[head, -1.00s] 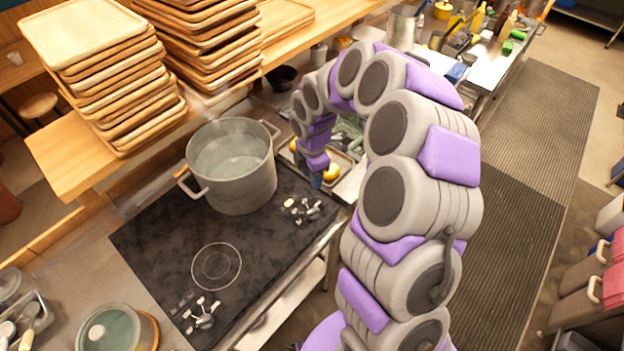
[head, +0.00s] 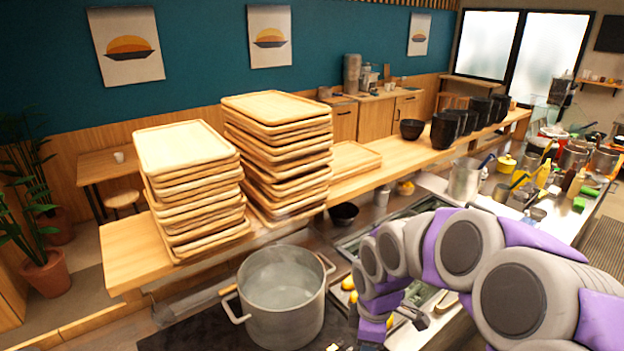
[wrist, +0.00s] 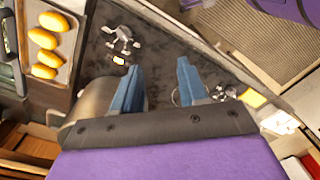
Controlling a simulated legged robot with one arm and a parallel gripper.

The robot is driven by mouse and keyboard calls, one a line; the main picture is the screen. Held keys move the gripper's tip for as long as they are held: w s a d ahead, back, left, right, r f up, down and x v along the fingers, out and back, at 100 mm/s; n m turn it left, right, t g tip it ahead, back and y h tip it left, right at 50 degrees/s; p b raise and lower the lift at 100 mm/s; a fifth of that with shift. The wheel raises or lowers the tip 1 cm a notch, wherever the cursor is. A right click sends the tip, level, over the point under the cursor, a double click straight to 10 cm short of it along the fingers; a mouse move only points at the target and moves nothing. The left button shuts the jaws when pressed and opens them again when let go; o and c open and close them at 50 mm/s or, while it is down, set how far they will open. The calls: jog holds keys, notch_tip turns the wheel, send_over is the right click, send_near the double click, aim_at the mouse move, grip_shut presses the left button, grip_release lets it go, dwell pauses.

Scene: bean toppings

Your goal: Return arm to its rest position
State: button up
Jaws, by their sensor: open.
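My arm (head: 470,250), grey and purple, arches over the counter on the right of the head view. Its end hangs down just right of the large metal pot. In the wrist view my gripper (wrist: 158,85) shows two blue fingers set well apart, with nothing between them. Below the fingers lies the dark stove top (wrist: 165,55) with metal knobs. The gripper's fingertips are hard to make out in the head view.
The metal pot (head: 283,310) stands on the stove close to my arm. A tray (wrist: 68,72) with several yellow oval pieces (wrist: 44,39) lies beside the stove. Stacked wooden trays (head: 188,165) stand on the wooden counter (head: 130,258). Black cups (head: 445,130) stand farther right.

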jog(key=s+d+m+g+b, duration=0.1)
jog(key=s+m+b, duration=0.5)
jog(key=s+m, duration=0.9)
jog(key=s+d, duration=0.1)
jog(key=s, duration=0.9)
jog(key=shift+s+f+b, duration=0.2)
jog(key=shift+b, duration=0.15)
